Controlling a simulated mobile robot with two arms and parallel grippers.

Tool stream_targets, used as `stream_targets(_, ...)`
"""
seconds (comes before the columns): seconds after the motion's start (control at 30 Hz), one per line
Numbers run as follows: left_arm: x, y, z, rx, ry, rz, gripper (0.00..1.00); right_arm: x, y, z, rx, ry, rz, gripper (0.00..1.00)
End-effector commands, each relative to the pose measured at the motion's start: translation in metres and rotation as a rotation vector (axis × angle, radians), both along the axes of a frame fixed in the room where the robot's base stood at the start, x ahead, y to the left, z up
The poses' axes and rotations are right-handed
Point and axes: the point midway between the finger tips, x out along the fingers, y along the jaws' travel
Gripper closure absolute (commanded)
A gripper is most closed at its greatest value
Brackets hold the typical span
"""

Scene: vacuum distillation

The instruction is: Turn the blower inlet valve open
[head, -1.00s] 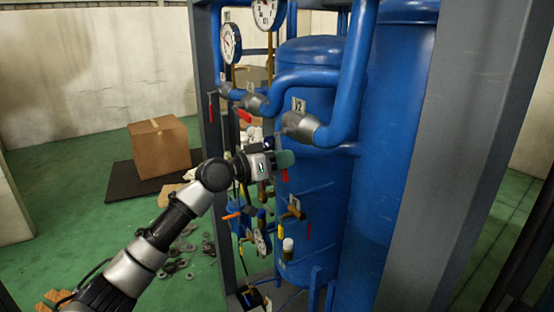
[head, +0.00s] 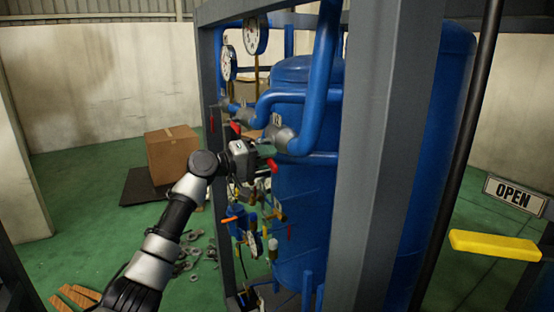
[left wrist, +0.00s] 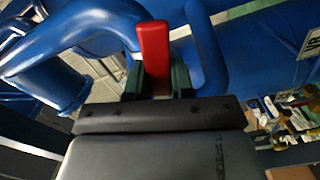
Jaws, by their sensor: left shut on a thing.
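My left gripper (head: 262,162) is at the pipework on the front of the blue tank (head: 300,200). It is shut on a red valve handle (head: 273,165), just below a grey valve body (head: 279,138) on a thick blue pipe. In the left wrist view the same red handle (left wrist: 153,50) stands between the two green fingers, with its tip sticking out past them. I cannot read which valve is the blower inlet valve. My right gripper is not in view.
More red handles (head: 235,127) hang to the left of my gripper, below the gauges (head: 229,62). A yellow bar (head: 495,245) and an OPEN sign (head: 515,194) are at the far right. A cardboard box (head: 172,155) sits behind left.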

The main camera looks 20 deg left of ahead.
Motion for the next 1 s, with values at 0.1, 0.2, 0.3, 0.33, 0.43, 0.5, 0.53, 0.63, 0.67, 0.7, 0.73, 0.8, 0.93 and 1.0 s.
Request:
stream_targets(0.1, 0.000, 0.002, 0.009, -0.064, 0.046, -0.003, 1.00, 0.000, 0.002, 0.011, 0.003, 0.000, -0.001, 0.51)
stream_targets(0.2, 0.001, 0.003, 0.012, -0.106, 0.077, -0.003, 1.00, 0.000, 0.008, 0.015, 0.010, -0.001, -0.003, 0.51)
stream_targets(0.3, 0.001, 0.004, 0.014, -0.138, 0.102, -0.003, 1.00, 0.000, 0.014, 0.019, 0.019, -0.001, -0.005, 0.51)
stream_targets(0.33, 0.001, 0.004, 0.014, -0.146, 0.108, -0.003, 1.00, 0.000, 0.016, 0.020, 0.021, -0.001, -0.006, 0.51)
stream_targets(0.43, 0.001, 0.005, 0.015, -0.165, 0.124, -0.003, 1.00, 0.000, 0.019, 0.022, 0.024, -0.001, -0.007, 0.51)
stream_targets(0.5, 0.001, 0.005, 0.015, -0.174, 0.131, -0.004, 1.00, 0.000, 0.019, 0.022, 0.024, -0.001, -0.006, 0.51)
stream_targets(0.53, 0.001, 0.005, 0.015, -0.177, 0.134, -0.004, 1.00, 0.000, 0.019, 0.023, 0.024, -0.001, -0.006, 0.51)
stream_targets(0.63, 0.001, 0.005, 0.015, -0.183, 0.138, -0.004, 1.00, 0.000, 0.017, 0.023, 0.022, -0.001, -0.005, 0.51)
stream_targets(0.67, 0.001, 0.005, 0.015, -0.183, 0.138, -0.004, 1.00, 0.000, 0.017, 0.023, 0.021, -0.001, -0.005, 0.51)
stream_targets(0.7, 0.001, 0.005, 0.015, -0.184, 0.139, -0.003, 1.00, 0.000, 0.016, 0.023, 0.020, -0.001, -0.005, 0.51)
stream_targets(0.73, 0.001, 0.005, 0.015, -0.184, 0.139, -0.003, 1.00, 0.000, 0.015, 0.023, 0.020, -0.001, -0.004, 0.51)
stream_targets(0.8, 0.001, 0.005, 0.015, -0.184, 0.139, -0.003, 1.00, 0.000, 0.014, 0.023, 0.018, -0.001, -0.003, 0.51)
stream_targets(0.93, 0.001, 0.005, 0.015, -0.184, 0.139, -0.003, 1.00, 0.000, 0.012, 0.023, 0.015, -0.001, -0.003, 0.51)
stream_targets(1.0, 0.001, 0.005, 0.015, -0.183, 0.138, -0.002, 0.75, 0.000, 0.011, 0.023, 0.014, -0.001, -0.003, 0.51)
